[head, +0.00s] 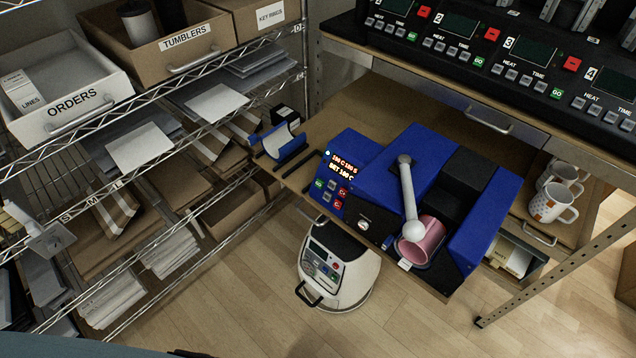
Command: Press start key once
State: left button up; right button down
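The blue mug press (385,180) stands on a wooden shelf right of the middle. Its control panel has a lit red and white display (344,166) and several small keys below. One is a green key (319,184); beside and below it are grey and red keys. The key lettering is too small to read surely. A pink mug (428,232) sits in the press, partly hidden by the white lever (408,195) with ball ends. Neither of my grippers is in view, and nothing covers the panel.
A blue curved part (284,143) lies left of the press. A white device with a keypad (340,268) stands on the floor below. A wire rack with boxes fills the left. White mugs (553,203) stand at right. Several control panels line the bench above.

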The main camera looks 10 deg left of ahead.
aim_at(319, 183)
jog(key=z, duration=1.9)
jog(key=i, duration=0.85)
jog(key=u, duration=2.7)
